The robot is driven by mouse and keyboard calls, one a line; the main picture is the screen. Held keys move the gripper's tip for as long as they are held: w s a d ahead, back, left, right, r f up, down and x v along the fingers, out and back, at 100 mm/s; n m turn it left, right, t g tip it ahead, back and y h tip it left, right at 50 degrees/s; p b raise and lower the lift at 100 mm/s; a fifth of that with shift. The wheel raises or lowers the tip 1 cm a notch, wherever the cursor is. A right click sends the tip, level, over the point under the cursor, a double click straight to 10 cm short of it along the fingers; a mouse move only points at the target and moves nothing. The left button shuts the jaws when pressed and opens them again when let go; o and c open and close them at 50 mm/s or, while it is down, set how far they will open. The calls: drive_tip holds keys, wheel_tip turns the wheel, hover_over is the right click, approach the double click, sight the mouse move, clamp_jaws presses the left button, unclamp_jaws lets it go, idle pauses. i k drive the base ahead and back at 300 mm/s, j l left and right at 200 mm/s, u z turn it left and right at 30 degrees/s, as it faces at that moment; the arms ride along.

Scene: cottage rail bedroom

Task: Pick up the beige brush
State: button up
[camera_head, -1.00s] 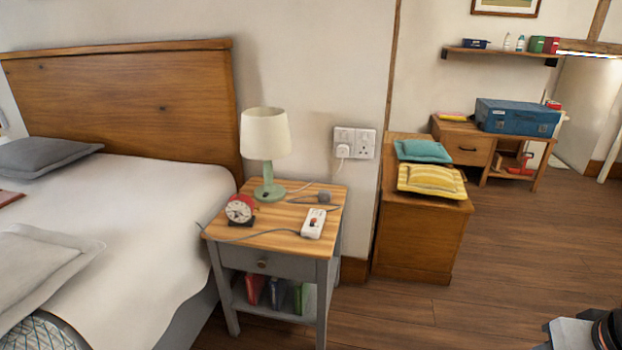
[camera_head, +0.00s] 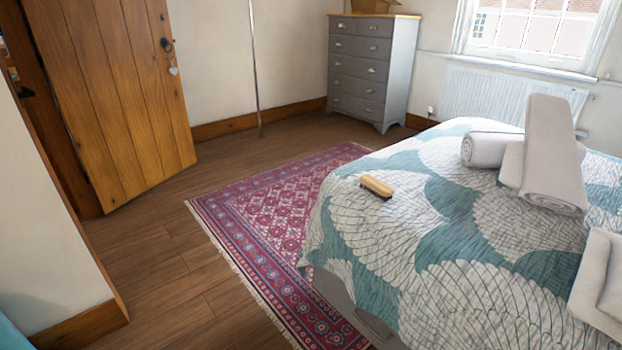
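My gripper does not show in the current view.
Rolled towels (camera_head: 550,160) lie on the bed to the right of the brush. A patterned red rug (camera_head: 262,215) covers the floor left of the bed. A wooden door (camera_head: 115,95) stands at left, a grey chest of drawers (camera_head: 362,70) at the back. Bare floor (camera_head: 165,265) lies left of the rug.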

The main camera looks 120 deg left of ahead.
sight(380, 189)
drive_tip(key=u, duration=3.3)
